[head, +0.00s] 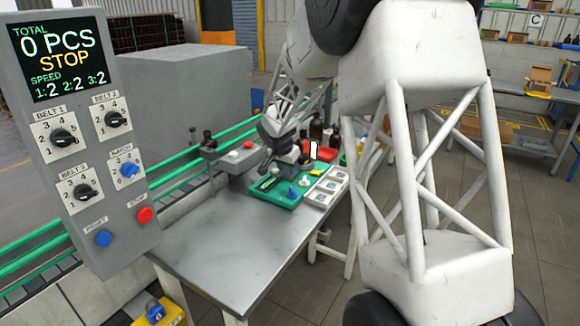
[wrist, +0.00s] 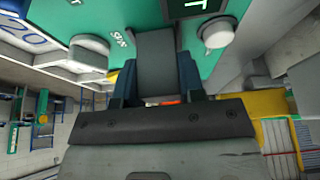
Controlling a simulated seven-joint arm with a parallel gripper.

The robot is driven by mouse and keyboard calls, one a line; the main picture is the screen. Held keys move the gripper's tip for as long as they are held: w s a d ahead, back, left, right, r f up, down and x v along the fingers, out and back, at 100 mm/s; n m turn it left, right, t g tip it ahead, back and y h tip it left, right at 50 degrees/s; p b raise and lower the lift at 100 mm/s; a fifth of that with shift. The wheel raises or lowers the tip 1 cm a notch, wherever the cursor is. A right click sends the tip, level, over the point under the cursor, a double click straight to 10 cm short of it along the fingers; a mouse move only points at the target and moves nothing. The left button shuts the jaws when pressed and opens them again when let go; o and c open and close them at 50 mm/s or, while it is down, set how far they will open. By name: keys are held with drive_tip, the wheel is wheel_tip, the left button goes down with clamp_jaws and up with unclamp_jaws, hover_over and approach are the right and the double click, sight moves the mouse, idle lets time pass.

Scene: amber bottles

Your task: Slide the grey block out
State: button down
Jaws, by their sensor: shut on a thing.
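The grey block (wrist: 156,62) is between the dark blue fingers of my gripper (wrist: 156,78) in the wrist view. My gripper is shut on it. The block's far end meets the green board (wrist: 133,16); I cannot tell how deep it sits in the board. In the head view, the green board (head: 257,191) lies on the metal table, with my gripper (head: 268,163) low over its back left part. The block cannot be made out there.
In the wrist view, a grey round knob (wrist: 88,50) stands left of the block and a pale knob (wrist: 217,32) right of it. In the head view, white switch panels (head: 322,194) line the board's right side. The table's front (head: 225,255) is clear. A control panel (head: 85,150) stands at left.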

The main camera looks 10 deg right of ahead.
drive_tip(key=shift+s+a, duration=0.1)
drive_tip(key=c, duration=0.7)
unclamp_jaws()
drive_tip(key=shift+v, duration=3.95)
drive_tip(key=s+r+n+y, duration=0.15)
drive_tip(key=s+r, duration=0.25)
drive_tip(key=s, duration=0.9)
drive_tip(key=s+r+n, duration=0.3)
drive_tip(key=s+r, duration=0.1)
drive_tip(key=s, duration=0.9)
drive_tip(key=shift+s+a+f+n+g+y, duration=0.1)
drive_tip(key=shift+s+f+n+y, duration=0.4)
drive_tip(key=shift+s, duration=3.9)
drive_tip(key=shift+s+a+f+n+g+y, duration=0.1)
drive_tip(key=shift+s+f+n, duration=0.7)
drive_tip(key=shift+s, duration=3.55)
drive_tip(key=shift+s+a+f+n+g+y, duration=0.1)
drive_tip(key=shift+s+f+n+y, duration=0.5)
drive_tip(key=shift+s, duration=3.8)
